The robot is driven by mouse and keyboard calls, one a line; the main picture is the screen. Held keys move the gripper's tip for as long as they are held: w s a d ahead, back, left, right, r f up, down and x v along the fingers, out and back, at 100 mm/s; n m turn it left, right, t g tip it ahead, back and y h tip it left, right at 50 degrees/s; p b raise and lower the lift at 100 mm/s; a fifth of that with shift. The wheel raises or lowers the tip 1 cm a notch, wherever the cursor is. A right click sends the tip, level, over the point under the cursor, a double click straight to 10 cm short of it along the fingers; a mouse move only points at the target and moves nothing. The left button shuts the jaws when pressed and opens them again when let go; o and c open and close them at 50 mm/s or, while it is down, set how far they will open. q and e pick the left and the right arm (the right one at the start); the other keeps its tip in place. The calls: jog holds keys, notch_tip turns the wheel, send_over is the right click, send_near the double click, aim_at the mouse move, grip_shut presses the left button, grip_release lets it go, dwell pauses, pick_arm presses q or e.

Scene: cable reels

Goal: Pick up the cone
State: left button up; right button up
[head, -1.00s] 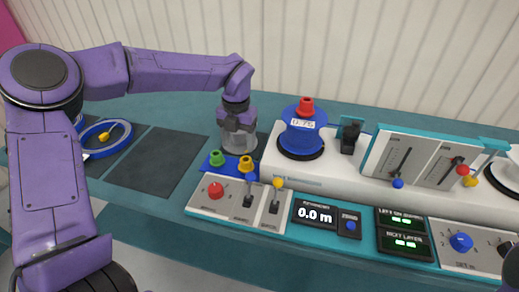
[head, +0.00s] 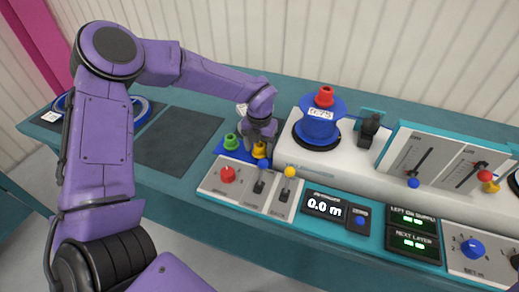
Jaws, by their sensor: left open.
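A green cone (head: 231,142) and a yellow cone (head: 260,150) stand side by side on a small blue holder (head: 222,153) left of the white machine. A red cone (head: 325,96) sits on top of the blue reel labelled 0.75 (head: 320,126). My left gripper (head: 262,138) is open and points down right at the yellow cone, its fingers partly covering the cone's top. I cannot tell whether the fingers touch it. My right gripper is out of view.
The white machine (head: 300,160) with levers and sliders stands right of the cones. A control panel with a red knob (head: 227,174), levers and a 0.0 m display (head: 323,206) lies in front. A dark mat (head: 178,140) to the left is clear. A blue ring-shaped reel (head: 141,110) is partly behind my arm.

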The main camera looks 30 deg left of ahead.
pick_arm(q)
jog(key=c, duration=0.8)
notch_tip(320, 180, up, 10)
jog(key=shift+r+b, duration=0.1)
jog(key=shift+b, duration=0.35)
jog(key=shift+o, duration=0.6)
jog(key=shift+c, duration=0.7)
